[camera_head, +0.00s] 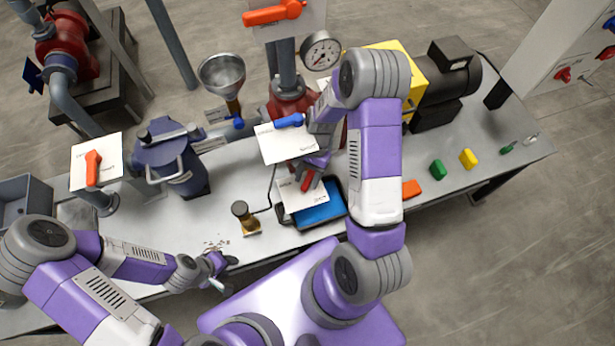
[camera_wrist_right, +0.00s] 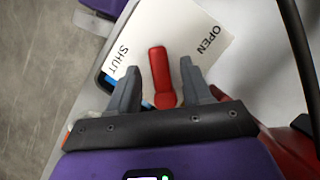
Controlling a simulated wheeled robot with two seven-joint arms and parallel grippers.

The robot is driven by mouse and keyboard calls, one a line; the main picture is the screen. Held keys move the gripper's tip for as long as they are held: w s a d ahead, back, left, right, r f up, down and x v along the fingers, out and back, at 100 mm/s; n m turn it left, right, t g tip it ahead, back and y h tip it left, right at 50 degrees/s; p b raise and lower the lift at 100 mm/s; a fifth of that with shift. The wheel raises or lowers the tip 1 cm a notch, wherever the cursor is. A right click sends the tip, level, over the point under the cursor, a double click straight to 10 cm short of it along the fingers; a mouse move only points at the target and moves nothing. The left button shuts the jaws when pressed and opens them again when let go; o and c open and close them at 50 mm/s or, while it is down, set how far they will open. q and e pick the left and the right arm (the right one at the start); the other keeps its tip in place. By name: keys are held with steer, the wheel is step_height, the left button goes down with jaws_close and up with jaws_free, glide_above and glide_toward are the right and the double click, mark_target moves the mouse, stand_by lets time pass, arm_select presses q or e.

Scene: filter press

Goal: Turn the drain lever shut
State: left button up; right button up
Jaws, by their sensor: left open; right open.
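A red lever (camera_wrist_right: 160,76) sits on a white plate (camera_wrist_right: 178,22) marked SHUT and OPEN in the right wrist view. It points between the two words, with SHUT at its left and OPEN at its upper right. My right gripper (camera_wrist_right: 158,72) is open, with a finger on each side of the lever and small gaps visible. In the head view the red lever (camera_head: 306,182) and its plate (camera_head: 311,198) are partly hidden below my right gripper (camera_head: 313,174). My left gripper (camera_head: 226,275) is open and empty near the bench's front edge.
A blue lever (camera_head: 290,121) on another white plate stands just behind. Orange levers (camera_head: 93,168) and a gauge (camera_head: 321,50) are farther off.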

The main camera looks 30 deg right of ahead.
mark_target(311, 173)
steer(key=p+v, duration=0.1)
steer(key=v, duration=0.6)
steer(key=shift+a, duration=0.1)
